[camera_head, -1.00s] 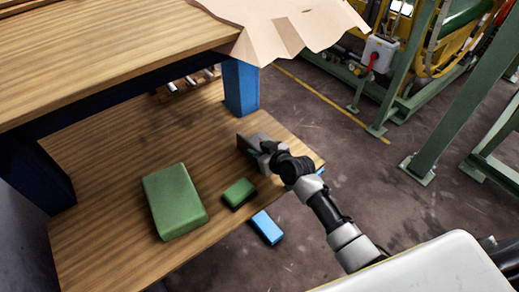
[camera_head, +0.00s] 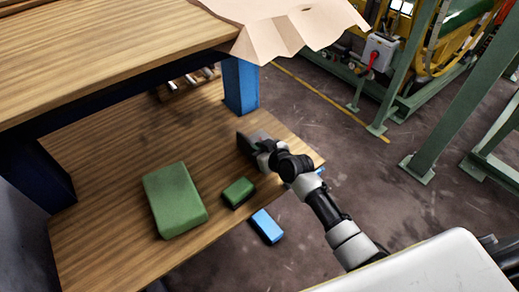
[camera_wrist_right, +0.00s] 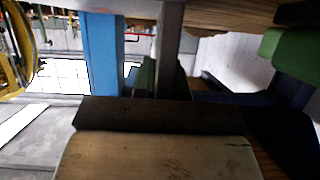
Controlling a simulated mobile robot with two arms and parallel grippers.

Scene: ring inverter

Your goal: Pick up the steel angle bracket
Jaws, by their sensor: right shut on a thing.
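The steel angle bracket (camera_head: 246,143) is a small dark grey plate-like piece at the right part of the lower wooden shelf in the head view. My right gripper (camera_head: 262,153) reaches it from the right and is shut on it. The gripper's wrist hides part of the bracket, and I cannot tell whether the bracket touches the shelf. In the right wrist view a pale scratched surface with a dark edge fills the bottom centre, very close; I cannot tell for sure what it is. My left gripper is not in view.
A large green block (camera_head: 174,200) and a small green block (camera_head: 238,192) lie on the lower shelf (camera_head: 110,235). A blue post (camera_head: 240,87) stands behind the bracket, with the wooden tabletop (camera_head: 95,50) above left.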

